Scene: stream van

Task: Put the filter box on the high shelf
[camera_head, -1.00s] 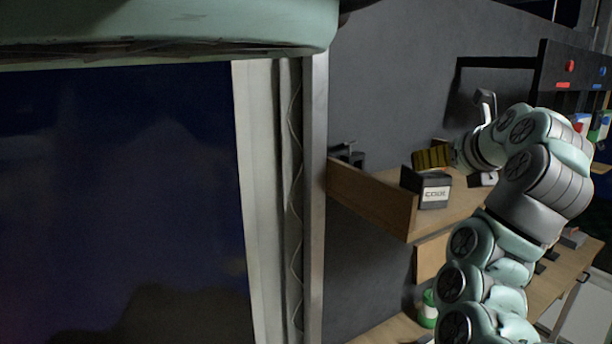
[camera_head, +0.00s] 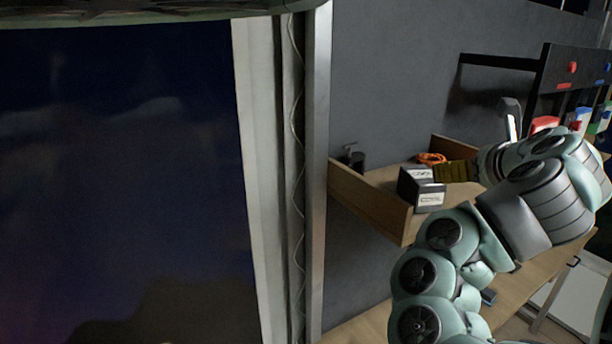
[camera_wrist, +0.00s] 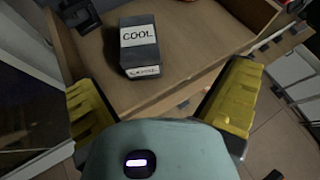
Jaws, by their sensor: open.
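A dark box with white labels (camera_head: 417,187), one reading COOL, stands on the wooden shelf (camera_head: 366,197) near its front. It also shows in the wrist view (camera_wrist: 139,47), upright on the shelf board. My gripper (camera_head: 452,172) is beside the box on its right in the head view, its yellow-padded fingers pointing left. In the wrist view my gripper (camera_wrist: 165,98) has its two yellow fingers wide apart, with nothing between them. The box stands beyond the fingertips, apart from them.
An orange coil (camera_head: 431,158) lies further back on the shelf. A small dark object (camera_head: 352,158) stands at the shelf's left end. A wooden side board edges the shelf. A lower wooden worktop (camera_head: 517,285) runs below. A black rack (camera_head: 572,68) hangs at the right.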

